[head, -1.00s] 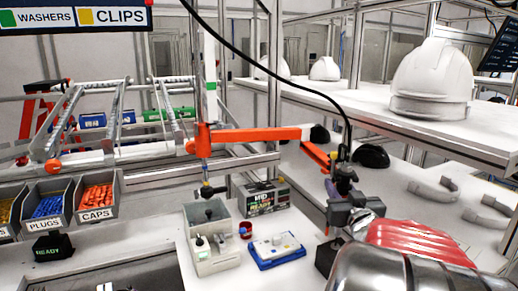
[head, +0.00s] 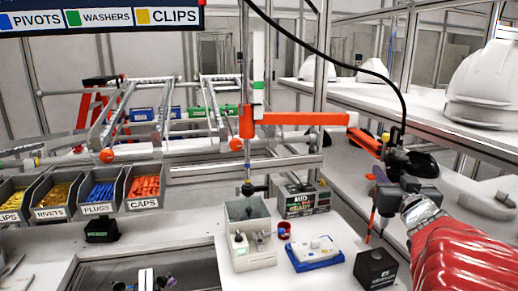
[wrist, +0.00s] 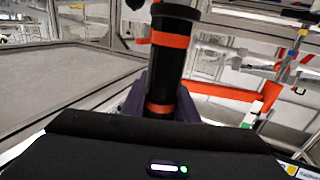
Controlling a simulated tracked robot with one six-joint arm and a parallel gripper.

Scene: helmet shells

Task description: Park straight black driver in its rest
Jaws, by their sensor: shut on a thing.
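The straight black driver (wrist: 174,70) stands upright in the wrist view, a dark cylinder with orange bands. It also shows in the head view (head: 395,158) with a black cable leaving its top. My gripper (head: 392,192) is shut around the driver's body and holds it in the air. A black block with a small white label (head: 376,268), which looks like the rest, stands on the white bench below and slightly left of my gripper. The driver is apart from this block. The block's opening is too small to make out.
An orange jointed arm (head: 300,118) reaches toward the driver from a post. A grey-white fixture (head: 250,235), a blue-based white device (head: 315,252) and a small red cup (head: 284,230) stand left of the block. White helmets (head: 482,90) sit on the right shelf.

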